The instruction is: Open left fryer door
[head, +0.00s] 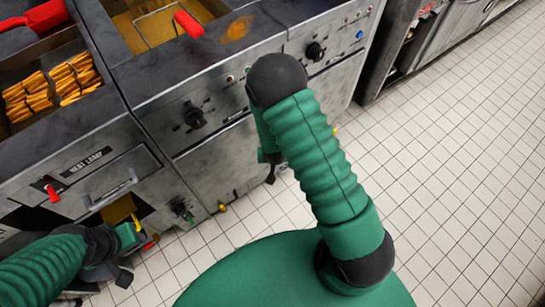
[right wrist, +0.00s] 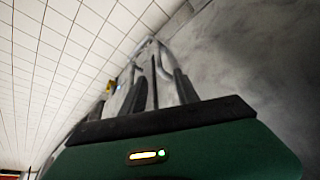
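The left fryer's grey metal door (head: 218,158) is below its control knob in the head view and looks shut. My right arm reaches in front of it and hides part of it. My right gripper (head: 270,172) hangs by the door's right side, mostly hidden by the arm. In the right wrist view its two dark-padded fingers (right wrist: 160,88) stand apart beside a grey metal surface (right wrist: 255,60). I cannot tell if they touch a handle. My left gripper (head: 124,262) is low at the lower left, beneath the heat lamp drawer. Its fingers are too small to read.
A heat lamp unit (head: 88,157) with a handle stands left of the fryer, with fries in a bin (head: 50,90) above. A second fryer door (head: 336,88) is to the right. A dark shelf unit (head: 395,50) stands further right. The tiled floor (head: 455,150) is clear.

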